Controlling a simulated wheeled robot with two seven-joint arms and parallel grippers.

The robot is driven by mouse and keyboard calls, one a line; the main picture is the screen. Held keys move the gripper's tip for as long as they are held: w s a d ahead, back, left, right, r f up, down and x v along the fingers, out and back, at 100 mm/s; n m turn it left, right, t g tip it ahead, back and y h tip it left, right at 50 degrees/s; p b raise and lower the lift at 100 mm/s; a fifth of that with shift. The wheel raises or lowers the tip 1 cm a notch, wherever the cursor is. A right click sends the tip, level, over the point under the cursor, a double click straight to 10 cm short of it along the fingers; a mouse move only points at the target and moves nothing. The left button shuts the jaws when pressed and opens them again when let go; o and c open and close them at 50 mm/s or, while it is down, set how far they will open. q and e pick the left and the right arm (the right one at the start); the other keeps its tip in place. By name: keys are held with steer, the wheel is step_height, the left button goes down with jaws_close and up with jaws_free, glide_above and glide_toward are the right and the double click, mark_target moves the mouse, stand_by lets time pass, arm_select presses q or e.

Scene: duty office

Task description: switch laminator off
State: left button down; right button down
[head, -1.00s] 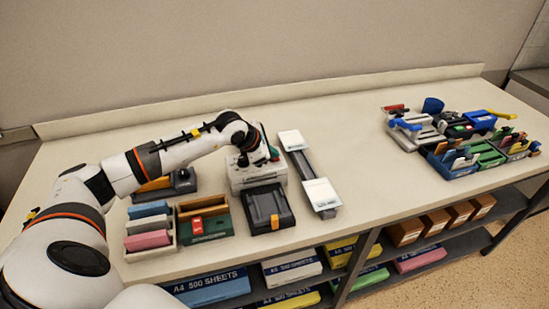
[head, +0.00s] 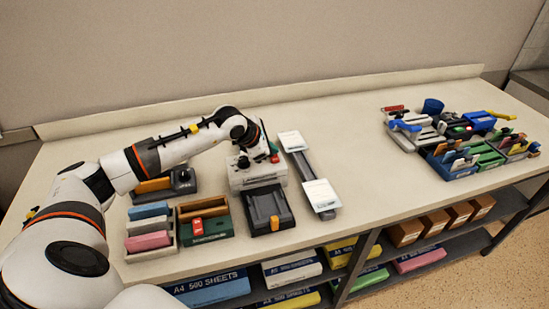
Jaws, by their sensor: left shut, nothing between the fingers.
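A white machine (head: 256,178) with a boxy body stands at the middle left of the counter. I take it for the laminator, but cannot read a label. A small green part and a red part (head: 275,158) show at its back right. My left gripper (head: 243,161) is shut and empty, pointing down over the top of the machine. The wrist hides part of the machine's top. I cannot tell whether the fingertips touch it or which way any switch is set. My right gripper is out of view.
A black tray device (head: 266,209) with an orange tab stands in front of the machine. A long grey device (head: 312,178) with white ends lies right of it. Left are a green box (head: 212,231) and a holder with coloured blocks (head: 150,253). The counter's middle right is clear.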

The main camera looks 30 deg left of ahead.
arm_select(q)
steer(key=shift+r, duration=0.1)
steer(key=shift+w+a+r+p, duration=0.15)
steer(key=shift+r+p, duration=0.4)
steer(key=shift+r, duration=0.65)
steer(key=shift+w+a+r+p, duration=0.15)
steer(key=shift+r+p, duration=0.35)
steer(key=shift+r, duration=0.7)
steer(key=shift+f, duration=0.1)
